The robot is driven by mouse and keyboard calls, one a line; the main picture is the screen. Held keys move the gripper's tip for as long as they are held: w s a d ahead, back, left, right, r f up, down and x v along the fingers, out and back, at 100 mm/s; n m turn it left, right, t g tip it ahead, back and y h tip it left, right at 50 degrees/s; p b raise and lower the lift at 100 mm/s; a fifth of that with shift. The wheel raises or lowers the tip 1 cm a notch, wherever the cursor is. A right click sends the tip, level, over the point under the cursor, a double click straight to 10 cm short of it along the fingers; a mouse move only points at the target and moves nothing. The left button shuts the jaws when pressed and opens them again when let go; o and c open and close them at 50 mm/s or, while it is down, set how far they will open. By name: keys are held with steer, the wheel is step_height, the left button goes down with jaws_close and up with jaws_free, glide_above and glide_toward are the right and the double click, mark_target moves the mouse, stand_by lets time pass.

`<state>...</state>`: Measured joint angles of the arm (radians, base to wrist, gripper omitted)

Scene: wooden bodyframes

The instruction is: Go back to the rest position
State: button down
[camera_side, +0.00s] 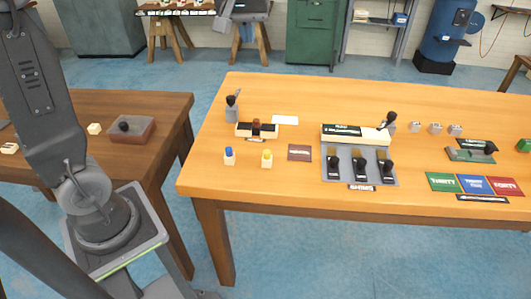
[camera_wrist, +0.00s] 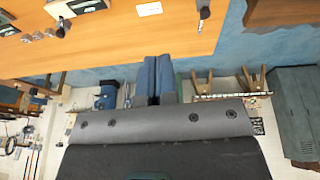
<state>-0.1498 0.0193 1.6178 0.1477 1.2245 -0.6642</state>
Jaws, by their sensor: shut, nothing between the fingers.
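In the wrist view my gripper (camera_wrist: 157,60) points away from the grey mount, with its two fingers together and nothing between them. It is clear of the orange wooden table (camera_wrist: 190,35), which shows at the top of that picture. In the side view my dark arm stands at the left edge, beside the orange table (camera_side: 270,95). My gripper is out of that view.
The table holds a block with dark stamps (camera_side: 360,165), blue-topped (camera_side: 229,156) and yellow-topped (camera_side: 266,158) bottles, coloured cards (camera_side: 474,184) and several small cubes (camera_side: 435,128). A darker table (camera_side: 100,105) stands left. The table's front strip is clear.

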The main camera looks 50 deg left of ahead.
steer(key=s+d+f+m+t+h, duration=0.1)
steer(key=s+d+f+m, duration=0.3)
steer(key=s, duration=0.6)
steer(key=s+d+f+m+t+h, duration=0.1)
steer(key=s+d+f+m, duration=0.3)
steer(key=s, duration=0.6)
steer(key=shift+d+f+m+t, duration=0.2)
steer(key=shift+d+m+t, duration=0.1)
steer(key=shift+m, duration=0.2)
